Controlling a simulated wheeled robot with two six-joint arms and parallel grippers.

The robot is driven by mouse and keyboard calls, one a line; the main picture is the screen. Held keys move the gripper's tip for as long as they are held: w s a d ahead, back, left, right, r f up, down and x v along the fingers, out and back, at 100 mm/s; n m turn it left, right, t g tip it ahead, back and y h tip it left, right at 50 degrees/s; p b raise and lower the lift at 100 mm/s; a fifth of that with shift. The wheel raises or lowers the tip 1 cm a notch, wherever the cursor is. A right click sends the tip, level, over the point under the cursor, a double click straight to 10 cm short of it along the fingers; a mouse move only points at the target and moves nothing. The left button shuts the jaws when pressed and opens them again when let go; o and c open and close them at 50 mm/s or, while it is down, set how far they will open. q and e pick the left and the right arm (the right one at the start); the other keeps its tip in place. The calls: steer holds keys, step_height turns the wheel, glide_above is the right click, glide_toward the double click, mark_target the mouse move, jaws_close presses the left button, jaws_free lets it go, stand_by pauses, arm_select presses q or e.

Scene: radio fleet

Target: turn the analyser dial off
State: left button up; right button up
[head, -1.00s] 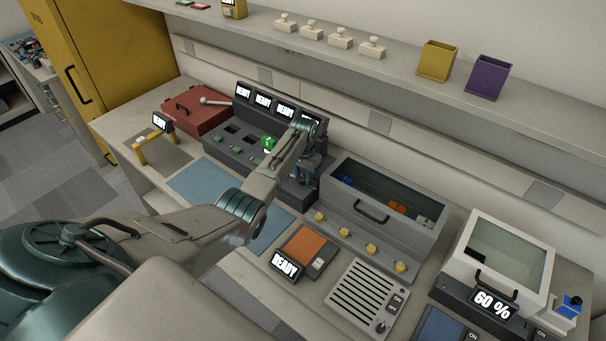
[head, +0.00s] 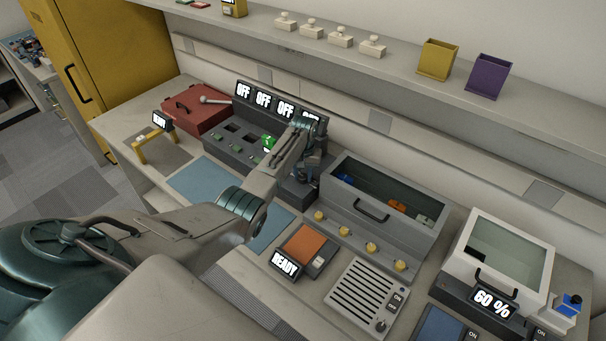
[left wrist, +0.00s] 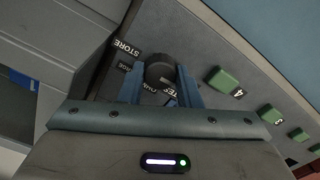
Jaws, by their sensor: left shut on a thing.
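A dark round dial (left wrist: 160,71) shows in the left wrist view on a grey panel, with labels around it. "STORE" is readable; the others are partly covered. My left gripper (left wrist: 160,88) is shut on the dial, with a blue finger at each side. In the head view my left gripper (head: 306,180) is at the right end of the dark unit (head: 228,150), and my arm hides the dial there. The unit's displays (head: 263,98) read "OFF"; the rightmost is partly hidden. My right gripper is not in view.
Green buttons (left wrist: 223,82) sit beside the dial. A green object (head: 267,142) stands on the unit near my arm. A grey lidded bin (head: 385,215) is close on the right. A red case (head: 190,110) lies left. A shelf (head: 390,65) runs above.

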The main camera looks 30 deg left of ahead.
mark_target(303, 176)
arm_select(q)
steer(key=shift+r, duration=0.15)
steer(key=o, duration=1)
steer(key=shift+c, duration=0.2)
step_height(303, 176, up, 11)
steer(key=b, duration=0.3)
steer(key=shift+f, duration=0.2)
